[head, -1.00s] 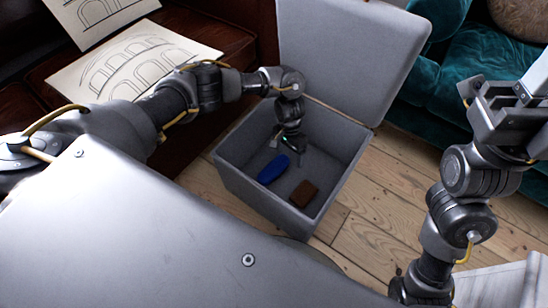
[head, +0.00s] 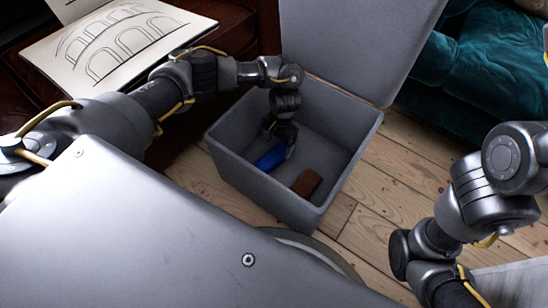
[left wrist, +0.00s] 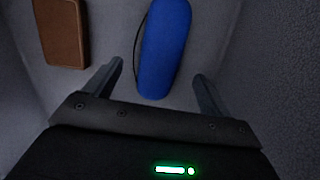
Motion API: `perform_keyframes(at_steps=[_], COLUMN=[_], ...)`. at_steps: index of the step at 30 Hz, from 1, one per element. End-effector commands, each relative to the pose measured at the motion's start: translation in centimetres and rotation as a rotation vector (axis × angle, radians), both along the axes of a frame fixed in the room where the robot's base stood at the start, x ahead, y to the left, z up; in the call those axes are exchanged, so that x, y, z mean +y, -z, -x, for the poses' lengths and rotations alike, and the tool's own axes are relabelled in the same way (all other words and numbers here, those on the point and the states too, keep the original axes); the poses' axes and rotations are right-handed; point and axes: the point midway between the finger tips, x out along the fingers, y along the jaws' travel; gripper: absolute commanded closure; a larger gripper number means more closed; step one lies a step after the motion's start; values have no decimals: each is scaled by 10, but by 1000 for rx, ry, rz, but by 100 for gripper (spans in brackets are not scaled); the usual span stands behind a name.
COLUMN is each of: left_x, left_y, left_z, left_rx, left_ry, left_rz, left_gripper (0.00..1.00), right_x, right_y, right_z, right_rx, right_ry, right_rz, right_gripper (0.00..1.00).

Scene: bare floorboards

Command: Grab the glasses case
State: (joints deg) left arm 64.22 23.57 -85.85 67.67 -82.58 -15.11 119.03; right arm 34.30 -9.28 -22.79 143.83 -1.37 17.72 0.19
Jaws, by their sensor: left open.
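The blue glasses case (head: 271,158) is long and rounded and lies on the floor of an open grey box. It also shows in the left wrist view (left wrist: 163,45). My left gripper (head: 283,150) is inside the box, right at the case, and partly covers it in the head view. In the left wrist view the left gripper (left wrist: 156,88) is open. Its two fingers stand apart, one on each side of the near end of the case, with gaps visible. My right gripper is out of the picture; only links of that arm show.
The grey box (head: 235,172) has high walls and a raised lid (head: 350,45) behind. A brown wallet-like item (head: 306,182) lies in it beside the case. A teal sofa (head: 490,75) stands at right, a brown seat with drawings (head: 115,45) at left. Floorboards show around the box.

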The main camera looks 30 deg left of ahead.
Motion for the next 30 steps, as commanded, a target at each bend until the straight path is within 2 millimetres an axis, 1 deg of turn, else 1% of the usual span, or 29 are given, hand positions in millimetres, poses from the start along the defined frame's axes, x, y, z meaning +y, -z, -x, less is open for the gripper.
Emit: perform_keyframes(at_steps=[5,11,15,17,19,25,26,30], left_x=[0,2,3,4,4,4,4,3], left_y=[3,25,44,50,52,50,50,50], left_z=[1,6,10,11,12,12,12,12], left_rx=[-1,-2,-2,-2,-1,-1,-1,-1], left_ry=[0,2,0,0,0,0,0,0], left_rz=[0,1,0,0,1,1,1,1], left_gripper=[17,17,17,17,17,17,18,37], right_x=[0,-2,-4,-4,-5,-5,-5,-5], right_y=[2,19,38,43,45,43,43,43], right_z=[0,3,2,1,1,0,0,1], right_rx=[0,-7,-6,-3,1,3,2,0], right_ry=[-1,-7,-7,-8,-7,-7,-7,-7], right_rz=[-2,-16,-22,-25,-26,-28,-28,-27], right_gripper=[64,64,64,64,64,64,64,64])
